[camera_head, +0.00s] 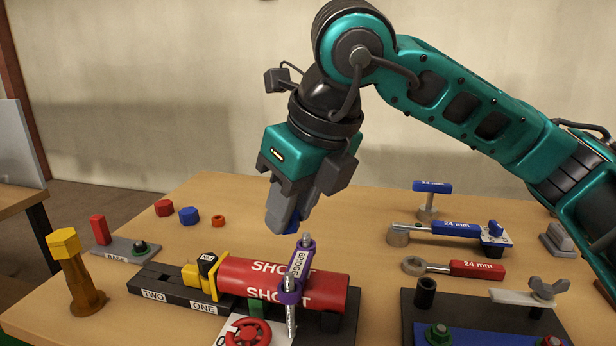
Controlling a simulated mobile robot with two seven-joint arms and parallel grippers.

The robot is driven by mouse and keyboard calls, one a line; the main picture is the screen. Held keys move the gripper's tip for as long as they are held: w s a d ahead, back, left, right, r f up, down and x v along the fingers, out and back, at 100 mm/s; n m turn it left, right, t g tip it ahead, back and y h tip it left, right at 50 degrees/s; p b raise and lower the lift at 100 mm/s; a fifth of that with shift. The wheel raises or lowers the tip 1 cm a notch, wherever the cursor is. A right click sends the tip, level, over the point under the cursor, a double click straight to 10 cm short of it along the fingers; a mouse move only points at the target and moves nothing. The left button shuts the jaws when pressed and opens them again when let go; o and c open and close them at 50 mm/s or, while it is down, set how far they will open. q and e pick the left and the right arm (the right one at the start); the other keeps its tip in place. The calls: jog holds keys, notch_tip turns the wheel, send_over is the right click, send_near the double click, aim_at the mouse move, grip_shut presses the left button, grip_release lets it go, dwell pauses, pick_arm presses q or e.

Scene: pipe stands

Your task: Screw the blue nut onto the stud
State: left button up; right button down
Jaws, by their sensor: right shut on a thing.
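My right gripper (285,222) points down from the upper middle, its fingers shut. A small blue piece, which I take as the blue nut (292,229), shows at the fingertips, mostly hidden by them. Just below and slightly right is a metal stud (305,241) at the far end of the purple bridge piece (298,266). A second stud (290,312) stands at the bridge's near end. The nut looks close to the far stud, but I cannot tell whether they touch. My left gripper is not in view.
The bridge crosses a red pipe (330,290) on a black stand (160,293). A blue hex piece (188,215), a red one (164,208) and an orange ring (218,221) lie at the back left. Blue (450,228) and red (475,269) wrenches lie right. A brass post (80,280) stands left.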

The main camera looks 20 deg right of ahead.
aim_at(295, 231)
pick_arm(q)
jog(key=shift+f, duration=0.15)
pick_arm(e)
jog(key=shift+a+f, duration=0.1)
jog(key=shift+s+f+b, duration=0.1)
jog(key=shift+b, duration=0.3)
jog(key=shift+f+b, duration=0.55)
jog(key=shift+f, duration=0.1)
notch_tip(295, 231, down, 3)
jog(key=b, duration=0.2)
jog(key=shift+r+b, duration=0.15)
jog(key=shift+b, duration=0.15)
jog(key=shift+f+b, duration=0.4)
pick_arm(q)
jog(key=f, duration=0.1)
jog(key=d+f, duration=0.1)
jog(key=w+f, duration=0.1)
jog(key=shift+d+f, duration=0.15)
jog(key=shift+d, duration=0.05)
pick_arm(e)
jog(key=shift+f, duration=0.25)
pick_arm(q)
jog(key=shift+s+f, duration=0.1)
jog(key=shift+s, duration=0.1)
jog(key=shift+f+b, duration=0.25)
jog(key=shift+b, duration=0.2)
